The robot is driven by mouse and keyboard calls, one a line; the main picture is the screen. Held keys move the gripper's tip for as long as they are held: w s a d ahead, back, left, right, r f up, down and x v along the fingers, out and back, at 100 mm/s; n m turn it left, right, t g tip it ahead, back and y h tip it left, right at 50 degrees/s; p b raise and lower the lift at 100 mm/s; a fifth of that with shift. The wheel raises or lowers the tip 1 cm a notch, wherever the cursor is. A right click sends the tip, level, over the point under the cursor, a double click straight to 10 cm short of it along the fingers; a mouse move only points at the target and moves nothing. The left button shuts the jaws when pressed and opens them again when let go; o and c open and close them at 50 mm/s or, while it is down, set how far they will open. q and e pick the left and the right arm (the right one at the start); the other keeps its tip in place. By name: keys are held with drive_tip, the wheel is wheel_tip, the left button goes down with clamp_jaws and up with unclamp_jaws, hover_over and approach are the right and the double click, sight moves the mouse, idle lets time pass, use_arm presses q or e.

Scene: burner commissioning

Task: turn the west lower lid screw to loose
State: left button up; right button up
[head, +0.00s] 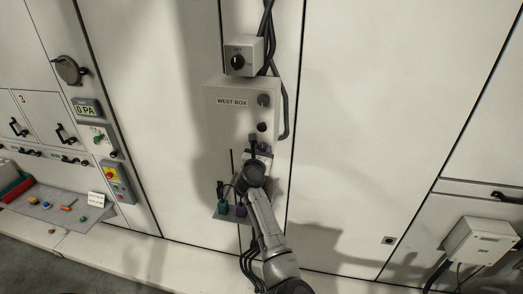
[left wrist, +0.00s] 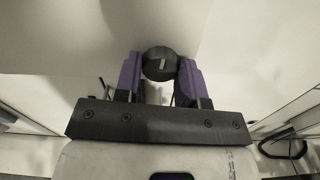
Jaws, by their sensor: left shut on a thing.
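The west box (head: 232,120) is a pale box on the wall panel, labelled "WEST BOX". Two dark round lid screws sit one above the other near its right edge, the upper lid screw (head: 263,100) and the lower lid screw (head: 262,127). My left gripper (head: 260,142) comes up from below to the lower part of the box. In the left wrist view its purple fingers are shut on a dark round head (left wrist: 160,63) with a pale, nearly upright mark. This appears to be the lower lid screw. My right gripper is out of view.
A grey box with a black knob (head: 238,61) and dark cables sit above the west box. A small shelf (head: 222,217) with coloured items is below it. A bench (head: 52,207) with small parts is at left. A pale box (head: 482,240) is at lower right.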

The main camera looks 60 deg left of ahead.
use_arm(q)
drive_tip(key=m+p, duration=0.2)
drive_tip(key=m, duration=0.2)
drive_tip(key=shift+m, duration=0.3)
drive_tip(key=m+p, duration=0.2)
drive_tip(key=m, duration=0.2)
drive_tip(key=m+p, duration=0.2)
drive_tip(key=m, duration=0.3)
drive_tip(key=m+p, duration=0.2)
drive_tip(key=m, duration=0.2)
drive_tip(key=shift+m, duration=0.3)
drive_tip(key=m+p, duration=0.1)
drive_tip(key=m, duration=0.2)
drive_tip(key=shift+m, duration=0.3)
drive_tip(key=m+p, duration=0.1)
drive_tip(key=m, duration=0.3)
drive_tip(key=shift+p, duration=0.4)
drive_tip(key=m+p, duration=0.1)
drive_tip(key=m, duration=0.5)
drive_tip(key=shift+f, duration=0.1)
drive_tip(key=shift+m, duration=1.3)
